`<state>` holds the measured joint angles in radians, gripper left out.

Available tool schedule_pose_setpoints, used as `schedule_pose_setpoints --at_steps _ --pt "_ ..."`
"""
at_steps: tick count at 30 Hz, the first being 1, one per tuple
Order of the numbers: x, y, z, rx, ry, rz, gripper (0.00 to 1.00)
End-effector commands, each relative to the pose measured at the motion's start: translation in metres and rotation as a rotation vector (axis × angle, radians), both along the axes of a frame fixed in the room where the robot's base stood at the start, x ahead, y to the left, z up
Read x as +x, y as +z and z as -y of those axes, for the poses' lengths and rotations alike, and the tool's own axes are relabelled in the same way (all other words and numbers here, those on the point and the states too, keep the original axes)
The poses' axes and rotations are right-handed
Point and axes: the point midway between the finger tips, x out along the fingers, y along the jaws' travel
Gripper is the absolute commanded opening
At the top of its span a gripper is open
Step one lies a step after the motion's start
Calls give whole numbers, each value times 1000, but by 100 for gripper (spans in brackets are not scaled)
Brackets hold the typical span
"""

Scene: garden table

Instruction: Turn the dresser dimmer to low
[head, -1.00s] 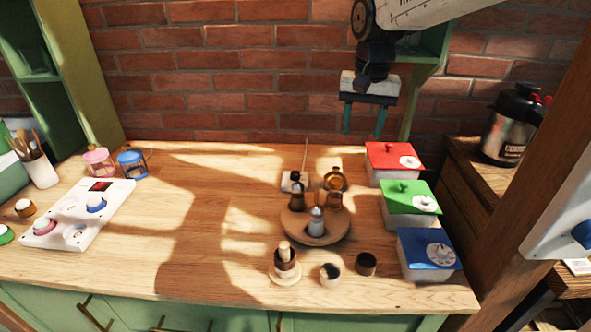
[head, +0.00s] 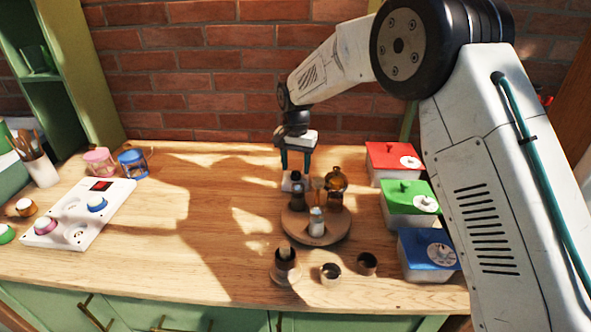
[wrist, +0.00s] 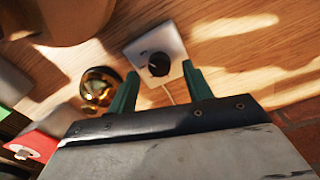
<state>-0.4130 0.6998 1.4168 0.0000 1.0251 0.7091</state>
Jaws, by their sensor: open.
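The dimmer is a small white box (wrist: 171,43) with a black round knob (wrist: 158,63) and a thin pale cord. In the head view the dimmer (head: 287,184) stands on the wooden top, mostly hidden behind a dark bottle. My gripper (head: 296,165) is above the dimmer there, pointing down. In the wrist view my gripper (wrist: 160,88) is open, with one green finger on each side of the knob's direction. Nothing is between the fingers, and they look apart from the knob.
A round wooden tray (head: 325,238) with bottles stands just in front of the dimmer. An amber glass jar (wrist: 99,88) is close to one finger. Red (head: 392,152), green (head: 398,190) and blue-lidded (head: 420,240) boxes stand to the right. The left-middle top is clear.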

Motion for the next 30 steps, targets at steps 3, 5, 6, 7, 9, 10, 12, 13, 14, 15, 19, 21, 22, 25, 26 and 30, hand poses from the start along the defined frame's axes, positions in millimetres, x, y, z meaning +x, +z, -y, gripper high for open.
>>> schedule_pose_setpoints --at_steps 3,5,6,7,9,10,12,13,14,15,19,21,22,25,26,30 --pt "0 -13 0 -1 0 -1 50" --pt "0 -18 0 0 0 -1 50" --pt "0 -19 0 -1 0 -1 50" --pt "0 -20 1 -1 0 -1 50" --pt "0 -21 1 0 0 0 50" --pt "0 -21 1 0 0 0 50" --pt "0 -21 1 0 0 0 50" --pt "0 -21 1 0 0 0 50" --pt "0 -21 1 0 0 0 50" --pt "0 -21 1 0 0 0 45" --pt "0 -21 0 0 0 0 9" --pt "0 -21 0 0 0 0 6" --pt "0 -21 0 0 0 0 6" --pt "0 -21 0 0 3 0 6" --pt "0 -21 0 0 6 0 6" --pt "0 -20 0 0 36 0 6"
